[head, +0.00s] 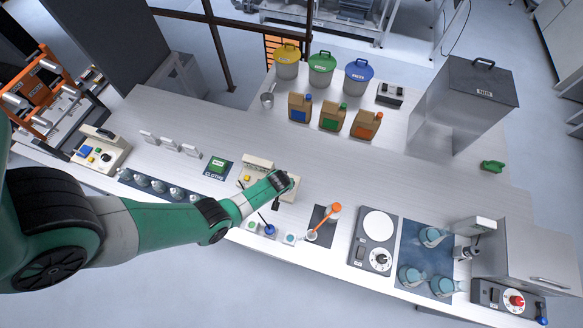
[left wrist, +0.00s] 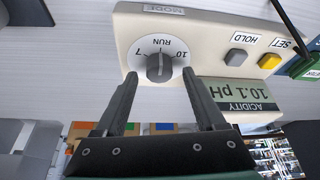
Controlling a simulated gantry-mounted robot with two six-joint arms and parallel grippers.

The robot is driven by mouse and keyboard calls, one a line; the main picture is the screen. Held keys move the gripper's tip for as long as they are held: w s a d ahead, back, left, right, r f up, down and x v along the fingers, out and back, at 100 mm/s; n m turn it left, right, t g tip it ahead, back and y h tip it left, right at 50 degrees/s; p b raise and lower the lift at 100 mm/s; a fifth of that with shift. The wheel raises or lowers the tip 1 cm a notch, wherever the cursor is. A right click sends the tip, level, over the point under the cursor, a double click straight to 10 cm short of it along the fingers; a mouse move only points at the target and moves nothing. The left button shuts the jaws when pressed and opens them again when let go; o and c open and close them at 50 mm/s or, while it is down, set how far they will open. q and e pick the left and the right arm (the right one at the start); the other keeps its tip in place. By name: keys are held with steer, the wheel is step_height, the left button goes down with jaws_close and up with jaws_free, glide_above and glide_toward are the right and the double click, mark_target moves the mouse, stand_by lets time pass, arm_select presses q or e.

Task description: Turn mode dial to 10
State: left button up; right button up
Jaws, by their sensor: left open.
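The cream pH meter (head: 258,163) stands on the counter, largely covered by my left arm in the head view. In the left wrist view its mode dial (left wrist: 158,58) shows upside down: a white disc marked 7, RUN and 10 with a dark grey knob (left wrist: 160,67) in the middle. The knob's ridge appears to point to RUN. My left gripper (left wrist: 159,75) is open, its two dark fingertips just short of the knob, one toward each side; contact is not clear. In the head view my left gripper (head: 277,204) reaches down over the meter's front.
The meter's display (left wrist: 236,93) reads 10.1 pH, beside the grey HOLD button (left wrist: 236,56) and yellow SET button (left wrist: 269,61). Small cups, a blue-tipped stick (head: 269,229) and an orange-handled tool (head: 325,220) lie close by. A green box (head: 218,164) sits left of the meter.

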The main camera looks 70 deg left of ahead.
arm_select(q)
steer(key=shift+a+f, duration=0.15)
steer(key=shift+f, duration=0.3)
steer(key=shift+w, duration=0.1)
jaws_close()
